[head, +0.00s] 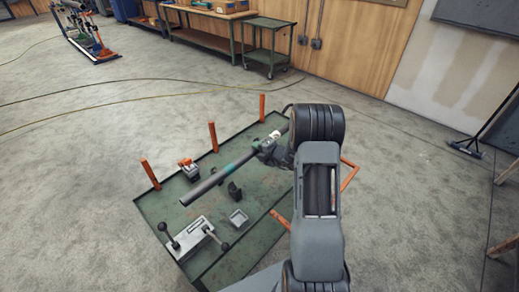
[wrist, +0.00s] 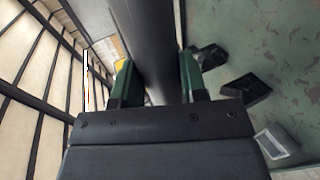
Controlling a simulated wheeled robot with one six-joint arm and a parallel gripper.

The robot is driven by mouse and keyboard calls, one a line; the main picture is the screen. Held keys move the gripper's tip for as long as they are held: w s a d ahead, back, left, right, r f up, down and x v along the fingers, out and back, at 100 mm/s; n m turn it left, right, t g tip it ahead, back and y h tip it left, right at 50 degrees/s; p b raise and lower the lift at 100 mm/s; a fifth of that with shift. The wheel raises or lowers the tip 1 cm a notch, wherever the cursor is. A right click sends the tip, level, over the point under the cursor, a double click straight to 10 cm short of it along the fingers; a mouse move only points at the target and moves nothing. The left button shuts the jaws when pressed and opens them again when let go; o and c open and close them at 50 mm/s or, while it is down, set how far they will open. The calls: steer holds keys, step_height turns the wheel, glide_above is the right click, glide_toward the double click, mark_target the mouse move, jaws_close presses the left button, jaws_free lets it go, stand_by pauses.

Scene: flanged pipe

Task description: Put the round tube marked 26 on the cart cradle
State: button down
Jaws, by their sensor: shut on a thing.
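A long dark grey round tube (head: 214,182) with a teal band is held above the green cart; a pale label shows by my gripper, its number too small to read. My gripper (head: 268,151) is shut on the tube, toward its far right end. In the wrist view the tube (wrist: 150,40) runs between the green fingers of my gripper (wrist: 156,78). Black blocks, seemingly the cradle, stand on the cart top: one (head: 234,190) shows just beneath the tube, and two (wrist: 208,57) show right of the tube in the wrist view. The tube appears apart from them.
The cart top (head: 160,208) has orange posts (head: 213,137) along its far left edge. On it are a grey clamp block with black-knobbed levers (head: 190,237), a small square tray (head: 238,218) and an orange-topped item (head: 188,168). Open floor lies left.

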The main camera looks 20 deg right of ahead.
steer(key=shift+d+f, duration=0.3)
steer(key=shift+d, duration=0.05)
step_height(320, 180, down, 9)
steer(key=b, duration=0.7)
steer(key=shift+f+b, duration=0.25)
steer(key=shift+b, duration=0.1)
stand_by(0.4)
steer(key=shift+f+b, duration=0.4)
steer(key=shift+f, duration=0.15)
stand_by(0.5)
steer(key=c, duration=0.9)
jaws_free()
steer(key=shift+s, duration=0.1)
steer(key=o, duration=0.3)
steer(key=shift+f, duration=0.15)
steer(key=shift+s, duration=0.1)
